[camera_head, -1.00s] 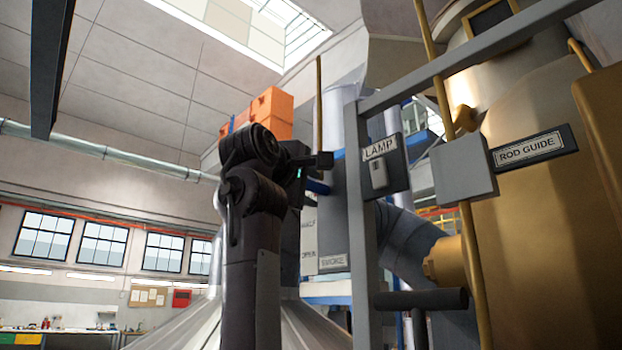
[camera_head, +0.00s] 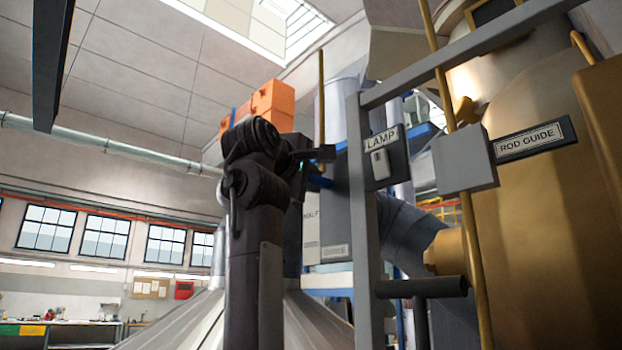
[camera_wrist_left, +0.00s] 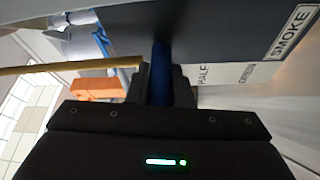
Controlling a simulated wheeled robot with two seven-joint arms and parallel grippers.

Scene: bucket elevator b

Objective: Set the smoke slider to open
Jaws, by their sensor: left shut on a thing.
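The smoke slider's panel is a grey box (camera_head: 336,215) with a SMOKE label (camera_head: 335,250) at its foot. A pale scale beside it reads HALF (camera_head: 311,214); the wrist view also shows OPEN (camera_wrist_left: 246,72) between HALF and the SMOKE label (camera_wrist_left: 292,30). A blue handle (camera_head: 320,181) sticks out of the panel above HALF. My left gripper (camera_head: 322,160) is at this handle. In the left wrist view its fingers are shut around the blue handle (camera_wrist_left: 161,72), on the side of HALF away from OPEN. My right gripper is not in view.
A grey frame post (camera_head: 364,250) stands just right of the panel, with a LAMP switch (camera_head: 381,160) on it. A brass rod (camera_head: 321,100) rises behind the gripper. A ROD GUIDE plate (camera_head: 528,140) and brass vessel (camera_head: 530,230) fill the right. Orange boxes (camera_head: 272,105) sit behind.

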